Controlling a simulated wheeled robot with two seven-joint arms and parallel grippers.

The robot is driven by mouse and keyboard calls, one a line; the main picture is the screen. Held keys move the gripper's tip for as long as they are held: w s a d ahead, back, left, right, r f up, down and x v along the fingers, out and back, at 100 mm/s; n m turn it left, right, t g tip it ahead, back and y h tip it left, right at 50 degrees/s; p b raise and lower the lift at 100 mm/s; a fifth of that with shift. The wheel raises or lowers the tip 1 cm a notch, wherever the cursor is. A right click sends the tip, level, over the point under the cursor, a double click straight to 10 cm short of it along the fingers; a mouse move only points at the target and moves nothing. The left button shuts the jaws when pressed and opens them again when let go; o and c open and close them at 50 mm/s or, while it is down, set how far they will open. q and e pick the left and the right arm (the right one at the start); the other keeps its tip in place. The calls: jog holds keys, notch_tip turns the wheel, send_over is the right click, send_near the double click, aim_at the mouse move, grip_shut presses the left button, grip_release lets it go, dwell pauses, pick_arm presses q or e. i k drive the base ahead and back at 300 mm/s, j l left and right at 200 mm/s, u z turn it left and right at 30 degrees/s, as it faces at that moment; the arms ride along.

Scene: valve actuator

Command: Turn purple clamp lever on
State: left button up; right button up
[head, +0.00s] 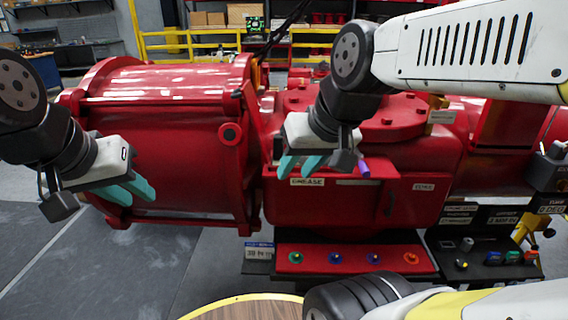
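The purple clamp lever (363,168) is a small purple piece on the front of the red valve actuator housing (425,160). A dark part of my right gripper's wrist stands just left of it and may hide some of it. My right gripper (297,167) has its teal fingers pointing down in front of the housing, left of the lever. Its fingers are apart, with nothing seen between them. My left gripper (135,198) is in front of the large red cylinder (175,150) at the left, far from the lever. Its teal fingers are apart and empty.
A red panel (405,262) with several coloured knobs sits below the housing. A control box (490,250) with buttons stands at the lower right. A round wooden top (245,311) is at the bottom. Yellow railings (190,42) and shelves are behind. Grey floor is open at the lower left.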

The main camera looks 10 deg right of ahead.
aim_at(364, 169)
jog(key=l+z, duration=0.1)
jog(key=z, duration=0.25)
jog(key=k+l+z, duration=0.1)
jog(key=z, duration=0.25)
jog(key=l+z, duration=0.1)
jog(key=z, duration=0.25)
jog(key=k+j+z, duration=0.1)
jog(key=z, duration=0.5)
